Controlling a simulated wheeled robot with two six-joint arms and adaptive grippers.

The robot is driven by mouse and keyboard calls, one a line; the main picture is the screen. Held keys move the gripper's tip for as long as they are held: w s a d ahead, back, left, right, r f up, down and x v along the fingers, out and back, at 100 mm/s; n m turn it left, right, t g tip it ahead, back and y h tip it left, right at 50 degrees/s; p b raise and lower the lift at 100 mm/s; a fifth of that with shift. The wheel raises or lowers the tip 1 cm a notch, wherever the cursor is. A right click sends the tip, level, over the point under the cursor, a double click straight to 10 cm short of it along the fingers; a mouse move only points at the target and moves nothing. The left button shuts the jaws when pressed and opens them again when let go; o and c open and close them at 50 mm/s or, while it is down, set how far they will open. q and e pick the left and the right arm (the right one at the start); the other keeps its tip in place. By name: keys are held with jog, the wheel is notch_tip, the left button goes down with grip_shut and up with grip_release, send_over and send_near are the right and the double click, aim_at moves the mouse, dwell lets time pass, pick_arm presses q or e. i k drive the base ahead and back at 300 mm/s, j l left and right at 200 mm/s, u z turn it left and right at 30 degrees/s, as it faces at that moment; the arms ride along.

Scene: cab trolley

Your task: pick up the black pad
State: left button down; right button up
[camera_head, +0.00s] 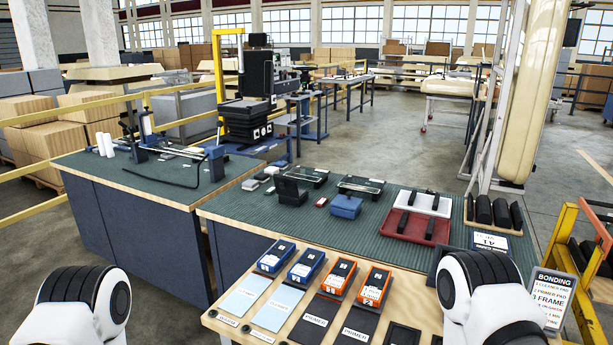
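Two black pads lie flat side by side on the light wooden board at the front. The left black pad (308,332) has a white label, and so does the right black pad (366,318); both labels appear to read PRIMER. Another dark rectangular piece (402,335) lies to their right, partly cut off by the bottom edge. My left and right grippers are out of view; only rounded white and black parts of my arms show at the lower left and lower right, apart from the pads.
Two light blue pads (246,295) lie left of the black ones. Blue boxes (276,256) and orange boxes (341,275) stand behind the pads. A red tray (414,227) is farther back on the green mat. A BONDING sign (546,298) and yellow frame (570,235) stand at the right.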

aim_at(262, 178)
jog(key=u, duration=1.05)
jog(key=i+u, duration=0.35)
jog(key=i, duration=2.1)
jog(key=i+j+z, duration=0.1)
jog(key=i+z, duration=0.4)
jog(key=i+j+z, duration=0.3)
jog(key=i+z, duration=0.15)
jog(key=i+j+z, duration=0.75)
jog(key=j+z, duration=0.25)
